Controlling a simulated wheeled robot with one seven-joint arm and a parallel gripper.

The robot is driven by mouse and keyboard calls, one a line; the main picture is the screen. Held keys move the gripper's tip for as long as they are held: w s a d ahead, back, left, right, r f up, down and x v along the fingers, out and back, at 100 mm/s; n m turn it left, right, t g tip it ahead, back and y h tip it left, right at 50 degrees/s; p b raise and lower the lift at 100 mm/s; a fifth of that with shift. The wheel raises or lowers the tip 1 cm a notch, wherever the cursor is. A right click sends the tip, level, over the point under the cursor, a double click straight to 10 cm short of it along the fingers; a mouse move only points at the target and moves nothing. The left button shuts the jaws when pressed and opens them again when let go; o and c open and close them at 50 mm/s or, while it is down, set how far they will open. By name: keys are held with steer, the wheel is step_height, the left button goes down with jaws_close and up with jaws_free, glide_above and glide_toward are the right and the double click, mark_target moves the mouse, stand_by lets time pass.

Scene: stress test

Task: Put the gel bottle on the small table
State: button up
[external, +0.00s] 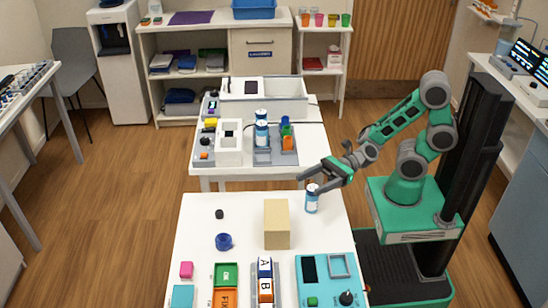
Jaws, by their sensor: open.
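A small white bottle with a blue band (312,202) stands upright on the near white table (205,245), close to its back right corner. A second, taller blue-and-white bottle (261,130) stands among the items on the white table behind (208,169). No label is readable, so I cannot tell from looks alone which is the gel bottle. My gripper (311,181) is open and empty. It reaches in from the right, with its fingers at the top of the near bottle; I cannot tell whether they straddle it.
A tan block (277,225) stands left of the near bottle. A blue ring (223,241), a pink cube (186,269) and a teal panel (322,292) are also on the near table. A grey bin (285,101) is on the back table. A gap separates the tables.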

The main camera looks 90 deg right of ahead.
mark_target(312, 199)
steer(key=f+h, duration=0.1)
steer(key=s+f+m+t+h+p, duration=0.1)
steer(key=f, duration=0.1)
steer(key=f+m+h+p, duration=0.1)
steer(key=shift+s+d+f+h, duration=0.35)
steer(key=shift+s+f+h, duration=0.05)
steer(key=shift+f+m+t+p, duration=0.25)
steer(key=shift+m+t+p, duration=0.05)
steer(key=shift+p+x, duration=0.65)
steer(key=shift+x, duration=1.75)
steer(key=shift+w+d+f, duration=0.1)
steer(key=shift+d, duration=0.05)
steer(key=shift+c, duration=0.5)
jaws_close()
